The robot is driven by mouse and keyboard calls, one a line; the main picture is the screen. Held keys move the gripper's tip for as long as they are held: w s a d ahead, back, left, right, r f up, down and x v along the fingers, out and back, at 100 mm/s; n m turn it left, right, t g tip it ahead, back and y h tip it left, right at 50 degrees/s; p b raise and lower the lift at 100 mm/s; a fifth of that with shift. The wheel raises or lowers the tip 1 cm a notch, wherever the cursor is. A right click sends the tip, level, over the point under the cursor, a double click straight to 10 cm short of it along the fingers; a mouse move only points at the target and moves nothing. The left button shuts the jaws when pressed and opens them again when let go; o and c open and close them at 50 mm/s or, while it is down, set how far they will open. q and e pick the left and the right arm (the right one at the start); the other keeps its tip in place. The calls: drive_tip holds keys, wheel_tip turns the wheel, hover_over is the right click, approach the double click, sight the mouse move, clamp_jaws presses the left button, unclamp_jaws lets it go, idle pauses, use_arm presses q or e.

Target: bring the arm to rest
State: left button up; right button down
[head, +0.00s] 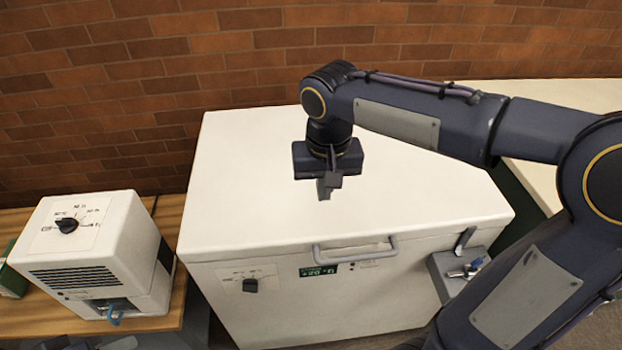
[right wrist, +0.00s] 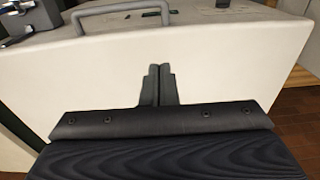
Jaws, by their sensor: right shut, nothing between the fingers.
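My right arm comes in from the right in the head view and bends down over the large white chest (head: 270,190). My right gripper (head: 326,190) hangs above the chest's closed lid, pointing down. Its fingers are shut together with nothing between them. In the right wrist view the shut fingers (right wrist: 158,82) show against the white lid, with the chest's grey handle (right wrist: 121,14) beyond them.
A small white device with a dial (head: 88,250) stands on a wooden table (head: 178,300) at the left. The chest's front carries a handle (head: 355,252), a dial and a display. A grey bracket (head: 450,275) holds a small item at its right. A brick wall (head: 150,90) stands behind.

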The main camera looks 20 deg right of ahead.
drive_tip(key=s+d+f+t+y, duration=0.1)
drive_tip(key=s+t+y, duration=0.1)
drive_tip(key=s, duration=0.5)
drive_tip(key=s+d+f+n+t+y+p, duration=0.1)
drive_tip(key=s+f+t, duration=0.1)
drive_tip(key=s, duration=0.6)
drive_tip(key=shift+s+t+y, duration=0.2)
drive_tip(key=shift+t+y, duration=0.2)
drive_tip(key=shift+d, duration=0.1)
